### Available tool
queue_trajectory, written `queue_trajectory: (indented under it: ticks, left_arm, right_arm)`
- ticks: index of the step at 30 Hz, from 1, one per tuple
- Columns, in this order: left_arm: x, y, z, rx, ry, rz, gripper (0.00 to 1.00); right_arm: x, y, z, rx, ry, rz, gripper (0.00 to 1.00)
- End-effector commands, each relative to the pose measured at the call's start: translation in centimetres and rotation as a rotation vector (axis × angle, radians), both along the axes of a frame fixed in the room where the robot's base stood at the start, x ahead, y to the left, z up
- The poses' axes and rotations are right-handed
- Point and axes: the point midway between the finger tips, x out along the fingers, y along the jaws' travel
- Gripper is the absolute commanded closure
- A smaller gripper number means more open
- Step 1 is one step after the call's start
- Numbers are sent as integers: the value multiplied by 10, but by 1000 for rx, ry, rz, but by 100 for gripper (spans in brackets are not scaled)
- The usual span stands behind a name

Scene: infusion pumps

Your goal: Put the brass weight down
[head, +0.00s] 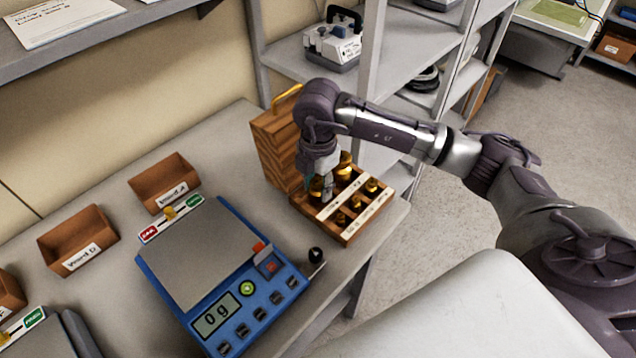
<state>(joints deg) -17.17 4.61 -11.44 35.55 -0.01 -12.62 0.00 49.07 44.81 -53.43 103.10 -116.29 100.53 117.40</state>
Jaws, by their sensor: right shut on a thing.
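The brass weight (316,188) is at the left part of a wooden weight rack (350,237), among several other brass weights. My right gripper (322,180) points down over the rack and is shut on this weight. The fingers partly hide the weight, and I cannot tell whether it sits fully in its slot or is a little above it. A larger brass weight (344,166) stands just to its right, and smaller ones (371,186) stand in the front slots. My left gripper is not in view.
A blue scale (285,290) reads 0 g, its grey pan empty. A wooden case (272,150) with a brass handle stands behind the rack. A small black knob (316,255) lies between scale and rack.

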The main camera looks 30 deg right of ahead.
Motion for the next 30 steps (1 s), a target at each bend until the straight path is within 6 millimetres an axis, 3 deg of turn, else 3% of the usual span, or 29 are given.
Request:
queue_trajectory:
  ticks: [5, 6, 9, 22, 30]
  left_arm:
    - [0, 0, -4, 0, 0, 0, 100]
    - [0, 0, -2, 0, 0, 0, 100]
    - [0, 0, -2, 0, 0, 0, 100]
    - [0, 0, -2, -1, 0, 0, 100]
    - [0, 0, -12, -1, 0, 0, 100]
  right_arm:
    - [0, 0, -3, 1, -2, 0, 100]
    - [0, 0, -2, 0, 0, 1, 55]
    - [0, 0, -2, 0, 0, 0, 38]
    - [1, 0, 5, 1, -2, 1, 36]
    - [1, 0, 57, 1, -7, 2, 36]
